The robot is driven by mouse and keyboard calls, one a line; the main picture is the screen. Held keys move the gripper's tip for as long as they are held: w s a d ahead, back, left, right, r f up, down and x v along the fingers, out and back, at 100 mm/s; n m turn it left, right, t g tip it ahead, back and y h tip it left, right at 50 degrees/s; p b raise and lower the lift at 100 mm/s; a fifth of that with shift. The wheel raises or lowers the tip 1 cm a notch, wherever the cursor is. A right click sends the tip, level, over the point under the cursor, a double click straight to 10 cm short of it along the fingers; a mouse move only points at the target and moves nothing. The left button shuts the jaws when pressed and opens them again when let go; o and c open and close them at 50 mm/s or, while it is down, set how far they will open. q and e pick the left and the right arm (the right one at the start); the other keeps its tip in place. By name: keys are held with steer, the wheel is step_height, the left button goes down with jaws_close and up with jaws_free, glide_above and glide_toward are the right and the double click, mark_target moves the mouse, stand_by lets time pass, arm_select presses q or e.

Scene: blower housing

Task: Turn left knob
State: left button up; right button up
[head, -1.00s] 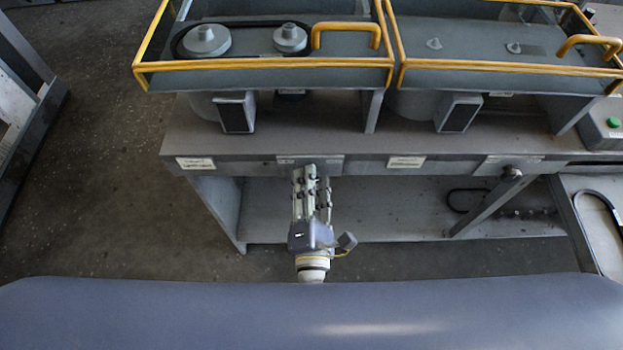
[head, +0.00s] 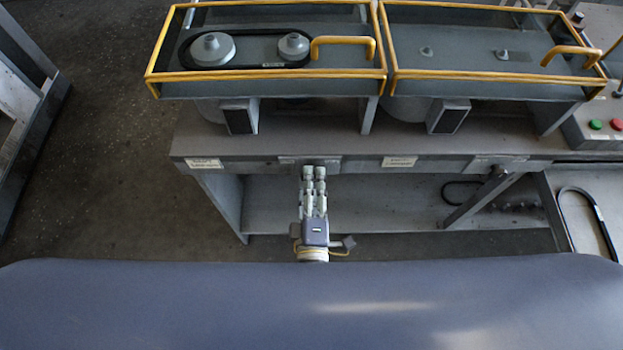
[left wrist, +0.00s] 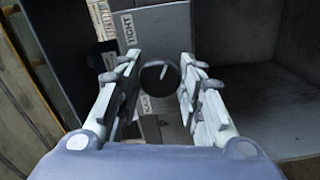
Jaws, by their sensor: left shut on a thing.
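The left knob (left wrist: 158,77) is a dark round knob with a pale line across its face. It sits between the two fingers in the left wrist view. In the head view it is hidden behind the fingertips at the bench's front rail. My left gripper (head: 314,173) is shut on the knob, its fingers side by side; it also shows in the left wrist view (left wrist: 157,84). A grey plate (left wrist: 158,30) with a white label is behind the knob. A second, dark knob (head: 497,173) is on the rail farther right. My right gripper is not in view.
Above the bench (head: 240,145) are two trays with yellow rails (head: 265,74). The left tray holds two pulleys with a black belt (head: 212,48). A box with green and red buttons (head: 596,125) is at the right. Open floor (head: 105,170) lies to the left.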

arm_select(q)
steer(key=shift+m, duration=0.3)
steer(key=o, duration=1.1)
steer(key=shift+c, duration=0.2)
steer(key=s, duration=1.2)
